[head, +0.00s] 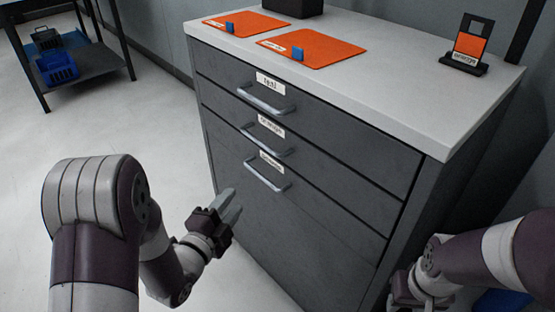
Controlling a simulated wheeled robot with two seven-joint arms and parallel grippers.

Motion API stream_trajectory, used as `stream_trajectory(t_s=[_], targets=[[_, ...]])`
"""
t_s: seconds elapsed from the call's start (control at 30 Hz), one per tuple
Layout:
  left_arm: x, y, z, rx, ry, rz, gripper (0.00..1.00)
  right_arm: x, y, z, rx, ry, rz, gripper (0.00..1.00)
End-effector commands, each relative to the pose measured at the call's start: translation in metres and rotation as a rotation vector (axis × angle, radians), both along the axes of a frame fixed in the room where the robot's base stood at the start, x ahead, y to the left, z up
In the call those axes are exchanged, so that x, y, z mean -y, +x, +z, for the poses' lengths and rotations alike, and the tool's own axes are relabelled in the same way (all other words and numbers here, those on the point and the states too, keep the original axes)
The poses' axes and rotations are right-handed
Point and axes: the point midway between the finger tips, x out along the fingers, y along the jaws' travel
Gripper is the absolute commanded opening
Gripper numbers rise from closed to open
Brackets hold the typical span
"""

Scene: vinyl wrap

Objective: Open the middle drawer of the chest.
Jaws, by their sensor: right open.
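The grey chest (330,235) stands in the middle of the head view with a light top. Its drawers look shut, stacked one above another, each with a metal bar handle and a white label. The middle drawer (335,172) has its handle (264,149) between the top handle (263,106) and the bottom handle (266,184). My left gripper (232,204) is in front of the chest, below and left of the bottom handle, and touches no handle; its finger gap is unclear. My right gripper (428,298) is low by the chest's right side, partly cut off, and open.
On the chest top lie two orange mats (318,50) with small blue pieces, a dark box (295,8) and a small stand (465,58) with an orange card. A dark shelf (85,72) with a blue bin (58,70) stands back left. The floor left of the chest is clear.

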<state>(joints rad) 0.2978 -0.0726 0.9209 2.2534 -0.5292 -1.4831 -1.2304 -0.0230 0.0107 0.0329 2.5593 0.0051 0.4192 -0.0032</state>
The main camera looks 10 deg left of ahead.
Motion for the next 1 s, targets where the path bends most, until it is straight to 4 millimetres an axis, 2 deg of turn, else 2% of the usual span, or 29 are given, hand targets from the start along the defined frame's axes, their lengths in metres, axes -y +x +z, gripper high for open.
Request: stream_trajectory(t_s=[0.03, 0.1, 0.17, 0.27, 0.6, 0.7, 0.83, 1.0], targets=[[0.003, 0.0, 0.022, 0.106, 0.05, -0.019, 0.38, 0.0, 0.0, 0.003, 0.0, 0.0, 0.0, 0.43], [0.006, -0.002, 0.042, 0.225, 0.121, -0.028, 0.38, 0.0, 0.0, 0.003, 0.0, 0.0, 0.0, 0.43], [0.007, -0.002, 0.05, 0.277, 0.164, -0.024, 0.38, 0.0, 0.0, 0.003, -0.001, 0.0, 0.0, 0.43], [0.009, 0.008, 0.051, 0.286, 0.191, -0.024, 0.38, 0.0, 0.0, 0.0, -0.001, 0.0, 0.0, 0.43], [0.031, 0.086, 0.063, 0.284, 0.188, -0.023, 0.38, 0.0, -0.001, -0.017, -0.001, 0.0, 0.0, 0.43], [0.035, 0.103, 0.067, 0.283, 0.188, -0.021, 0.38, 0.0, -0.001, -0.02, -0.001, 0.0, 0.0, 0.43], [0.038, 0.116, 0.07, 0.282, 0.187, -0.019, 0.38, 0.0, -0.001, -0.022, -0.001, 0.0, 0.0, 0.43], [0.038, 0.119, 0.072, 0.28, 0.186, -0.019, 0.38, 0.0, 0.0, -0.022, -0.001, 0.0, 0.0, 0.43]])
